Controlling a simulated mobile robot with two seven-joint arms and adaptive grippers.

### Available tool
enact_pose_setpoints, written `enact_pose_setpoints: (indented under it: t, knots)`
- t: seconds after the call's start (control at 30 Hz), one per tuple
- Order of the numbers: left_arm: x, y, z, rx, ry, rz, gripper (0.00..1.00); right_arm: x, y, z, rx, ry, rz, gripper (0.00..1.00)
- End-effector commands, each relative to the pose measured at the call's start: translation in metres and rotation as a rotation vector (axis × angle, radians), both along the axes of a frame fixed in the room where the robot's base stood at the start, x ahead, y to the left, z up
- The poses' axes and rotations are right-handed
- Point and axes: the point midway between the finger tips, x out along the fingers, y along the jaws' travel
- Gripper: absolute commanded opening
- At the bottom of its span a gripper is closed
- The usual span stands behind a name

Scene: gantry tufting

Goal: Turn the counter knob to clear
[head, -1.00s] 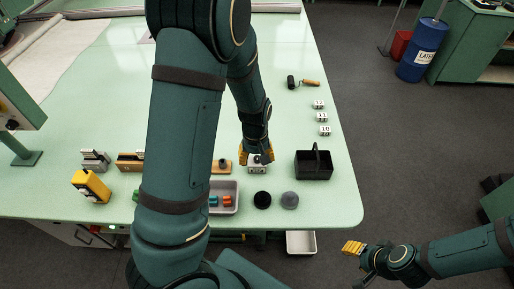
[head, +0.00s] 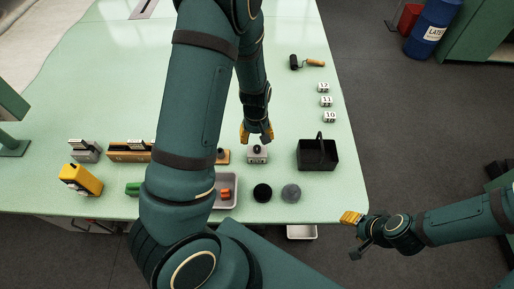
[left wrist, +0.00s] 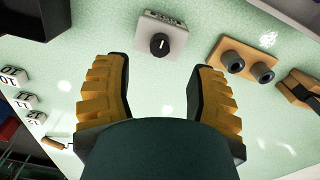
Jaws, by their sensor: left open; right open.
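The counter (head: 257,157) is a small light-grey box on the green table, with a black knob (left wrist: 159,44) that bears a white pointer line. In the left wrist view the counter body (left wrist: 178,34) lies just ahead of the fingers, and its display faces away at a steep angle, so I cannot read the digits. My left gripper (head: 257,136) is open and empty, right behind the counter and apart from the knob. In the left wrist view its yellow fingers (left wrist: 160,88) stand wide on either side. My right gripper (head: 351,232) is open, off the table at the lower right.
A black basket (head: 318,155) stands right of the counter, and a wooden block with two dark posts (left wrist: 247,60) stands on its other side. Dark and grey round pieces (head: 262,193) and a grey tray (head: 232,199) lie in front. Numbered blocks (head: 327,102) and a roller (head: 307,63) lie behind the basket.

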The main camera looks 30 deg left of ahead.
Motion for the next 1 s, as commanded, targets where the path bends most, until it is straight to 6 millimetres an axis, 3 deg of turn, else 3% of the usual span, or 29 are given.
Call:
enact_pose_setpoints:
  t: [0.1, 0.33, 0.8, 0.97, 1.0]
  knots:
    - [-0.001, 0.0, -0.026, 0.0, 0.005, 0.001, 0.57, 0.0, 0.0, -0.005, -0.001, 0.0, 0.0, 0.47]
    - [0.0, 0.0, -0.057, 0.0, 0.003, 0.001, 0.57, 0.0, 0.0, -0.009, -0.002, 0.0, 0.0, 0.47]
    - [0.001, -0.001, -0.066, -0.001, -0.001, 0.0, 0.59, 0.0, 0.0, -0.01, -0.002, 0.0, 0.0, 0.47]
    - [0.0, -0.001, -0.066, 0.0, 0.0, 0.0, 0.03, 0.0, 0.0, -0.01, -0.002, 0.0, 0.0, 0.47]
    - [0.0, -0.001, -0.066, 0.0, 0.0, 0.0, 0.0, 0.0, 0.0, -0.01, -0.002, 0.0, 0.0, 0.47]
